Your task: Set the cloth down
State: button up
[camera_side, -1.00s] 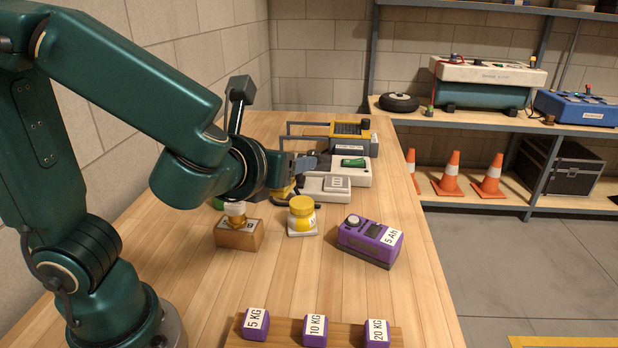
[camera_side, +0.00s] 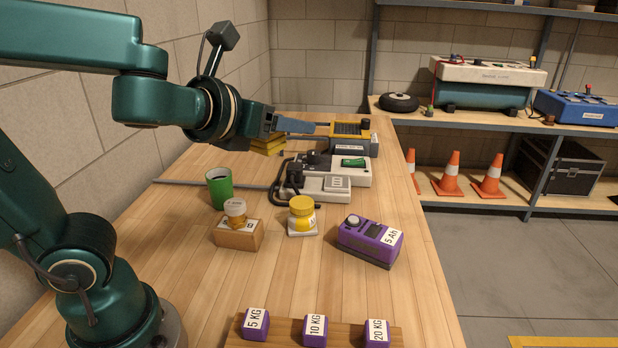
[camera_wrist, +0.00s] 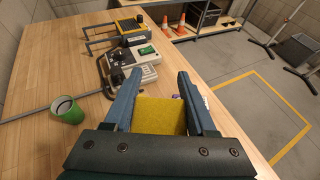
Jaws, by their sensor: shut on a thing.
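The folded yellow cloth (camera_wrist: 160,115) is between the two fingers of my gripper (camera_wrist: 158,85) in the wrist view. In the side view the cloth (camera_side: 268,146) shows just below the fingers of my gripper (camera_side: 302,126). My gripper is shut on the cloth and holds it above the bench. The fingers point to the right in the side view. The cloth's far side is hidden.
A green cup (camera_side: 220,189), a jar on a wooden box (camera_side: 238,235), a yellow-lidded jar (camera_side: 302,218) and a purple battery (camera_side: 369,243) stand on the bench. Corded white devices (camera_side: 352,171) and a yellow-topped unit (camera_side: 350,129) are behind. Bare wood lies front left.

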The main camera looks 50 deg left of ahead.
notch_tip(320, 180, down, 3)
jog(key=a+m+h, duration=0.1)
jog(key=m+h, duration=0.1)
jog(key=m+g+h, duration=0.8)
jog(key=m+h, duration=0.7)
send_over(409, 312)
notch_tip(409, 312, down, 18)
jog(key=shift+f, duration=0.1)
jog(key=shift+f+y, duration=0.3)
jog(key=shift+f, duration=1.65)
jog(key=shift+f, duration=0.1)
jog(key=shift+f, duration=0.15)
jog(key=o, duration=1.4)
jog(key=shift+c, duration=0.2)
